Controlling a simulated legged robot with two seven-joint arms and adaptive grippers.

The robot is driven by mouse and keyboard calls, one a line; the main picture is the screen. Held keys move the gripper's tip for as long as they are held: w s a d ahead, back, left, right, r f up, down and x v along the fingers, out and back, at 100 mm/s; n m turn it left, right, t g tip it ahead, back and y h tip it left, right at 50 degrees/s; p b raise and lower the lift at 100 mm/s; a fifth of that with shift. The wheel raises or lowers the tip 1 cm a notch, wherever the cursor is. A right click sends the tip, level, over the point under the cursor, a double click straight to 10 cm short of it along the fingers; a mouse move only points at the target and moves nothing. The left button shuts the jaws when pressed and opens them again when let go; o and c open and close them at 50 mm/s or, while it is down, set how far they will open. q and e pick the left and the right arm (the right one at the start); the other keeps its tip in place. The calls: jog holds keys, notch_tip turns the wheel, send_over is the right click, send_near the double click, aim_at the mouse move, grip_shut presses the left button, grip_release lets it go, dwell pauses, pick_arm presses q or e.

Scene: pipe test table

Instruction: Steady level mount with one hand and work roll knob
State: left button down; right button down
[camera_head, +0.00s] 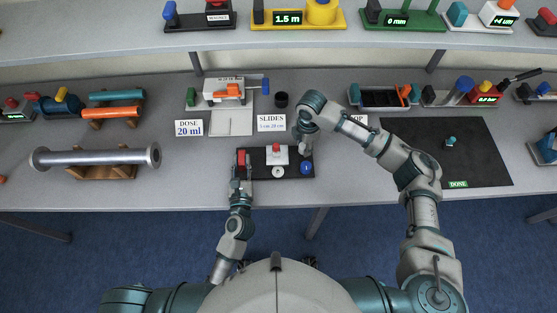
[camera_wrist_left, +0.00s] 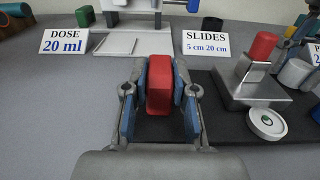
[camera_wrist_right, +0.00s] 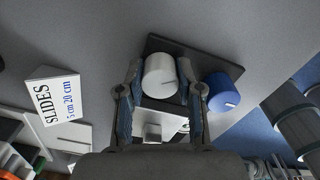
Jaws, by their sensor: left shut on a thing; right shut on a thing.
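The level mount is a black base (camera_head: 262,176) at the table's front edge. It carries a red block (camera_wrist_left: 158,84) at its left end, a metal stage (camera_wrist_left: 245,85) with a red-topped post, and a round white dial (camera_wrist_left: 267,123) in front. My left gripper (camera_head: 241,175) is shut on the red block. At the right end are a white knob (camera_wrist_right: 158,76) and a blue knob (camera_wrist_right: 222,92). My right gripper (camera_head: 304,143) is shut on the white knob, one finger on each side. No label shows which knob is roll. The blue knob stands free beside the right gripper.
Signs reading DOSE 20 ml (camera_head: 188,128) and SLIDES (camera_head: 271,122) stand behind the mount. A steel pipe (camera_head: 95,157) rests on wooden cradles at left. A black mat (camera_head: 475,150) lies at right. A raised shelf (camera_head: 300,40) with instruments runs behind.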

jog(key=m, duration=0.3)
jog(key=m, duration=0.3)
jog(key=shift+s+m, duration=0.1)
jog(key=shift+m, duration=0.2)
jog(key=c, duration=0.7)
grip_release()
jog(key=shift+m, duration=0.3)
notch_tip(320, 180, up, 15)
jog(key=shift+f, duration=0.1)
